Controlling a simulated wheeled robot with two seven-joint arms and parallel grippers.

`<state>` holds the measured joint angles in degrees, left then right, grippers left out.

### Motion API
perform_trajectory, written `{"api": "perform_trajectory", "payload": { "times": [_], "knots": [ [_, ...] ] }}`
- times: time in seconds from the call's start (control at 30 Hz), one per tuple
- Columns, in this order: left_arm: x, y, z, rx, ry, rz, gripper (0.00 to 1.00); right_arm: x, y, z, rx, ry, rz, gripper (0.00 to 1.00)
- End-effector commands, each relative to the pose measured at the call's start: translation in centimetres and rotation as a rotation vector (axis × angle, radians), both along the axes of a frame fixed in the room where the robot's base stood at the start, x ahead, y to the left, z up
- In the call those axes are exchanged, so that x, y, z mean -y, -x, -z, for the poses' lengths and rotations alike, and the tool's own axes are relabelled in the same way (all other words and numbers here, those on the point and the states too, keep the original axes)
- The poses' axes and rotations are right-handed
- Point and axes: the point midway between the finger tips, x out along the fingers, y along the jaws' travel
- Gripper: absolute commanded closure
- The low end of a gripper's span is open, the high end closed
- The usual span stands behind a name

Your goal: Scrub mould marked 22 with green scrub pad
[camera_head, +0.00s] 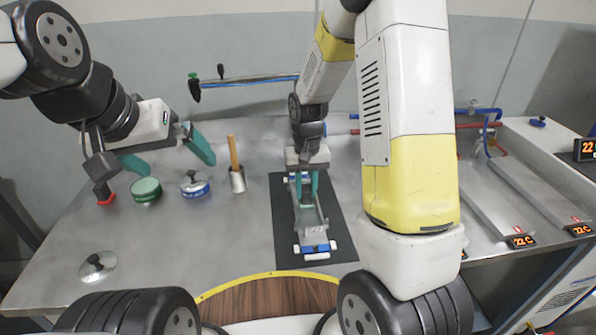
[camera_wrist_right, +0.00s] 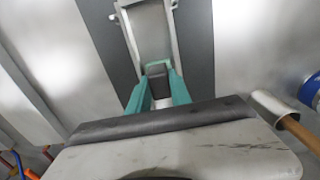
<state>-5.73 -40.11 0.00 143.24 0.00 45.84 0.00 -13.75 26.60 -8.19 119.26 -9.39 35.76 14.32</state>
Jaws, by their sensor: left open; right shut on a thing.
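A long narrow metal mould (camera_head: 309,217) with blue and white end pieces lies on a black mat (camera_head: 340,235) in the head view. Its grey frame also shows in the right wrist view (camera_wrist_right: 128,32). I cannot read a 22 on it. My right gripper (camera_head: 303,190) is over the mould's far part, pointing down. In the right wrist view its teal fingers (camera_wrist_right: 158,90) are shut on a small dark block with a green edge (camera_wrist_right: 158,69), seemingly the green scrub pad. Contact with the mould cannot be told. My left gripper (camera_head: 167,156) is open and empty, above the table's left side.
A green round tin (camera_head: 146,191), a blue-banded lidded tin (camera_head: 195,189) and a metal cup (camera_head: 238,181) with a wooden handle stand left of the mat. A lid (camera_head: 97,266) lies front left. Metal channels with displays reading 22 C (camera_head: 522,242) are at right.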

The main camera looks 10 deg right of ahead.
Motion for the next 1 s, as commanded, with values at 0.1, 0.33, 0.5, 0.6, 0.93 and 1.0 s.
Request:
{"api": "perform_trajectory", "payload": {
  "times": [0.1, 0.33, 0.5, 0.6, 0.93, 1.0],
  "knots": [
    [0.0, 0.0, 0.0, 0.000, 0.000, 0.000, 0.00, 0.0, 0.4, 0.0, -0.002, 0.000, 0.000, 1.00],
    [0.0, 0.0, 0.0, 0.000, 0.000, 0.000, 0.00, 0.0, 0.3, 0.0, 0.000, 0.000, 0.000, 1.00],
    [0.0, 0.0, 0.0, 0.000, 0.000, 0.000, 0.00, 0.0, 0.8, 0.0, 0.001, 0.000, 0.000, 1.00],
    [0.0, 0.0, 0.0, 0.000, 0.000, 0.000, 0.00, 0.0, 1.5, 0.0, 0.000, 0.000, -0.001, 1.00],
    [0.0, 0.0, 0.0, 0.000, 0.000, 0.000, 0.00, -0.1, 2.9, 0.2, -0.002, 0.001, -0.001, 1.00],
    [0.0, 0.0, 0.0, 0.000, 0.000, 0.000, 0.00, -0.1, 2.9, 0.2, -0.003, 0.001, -0.001, 1.00]
  ]
}}
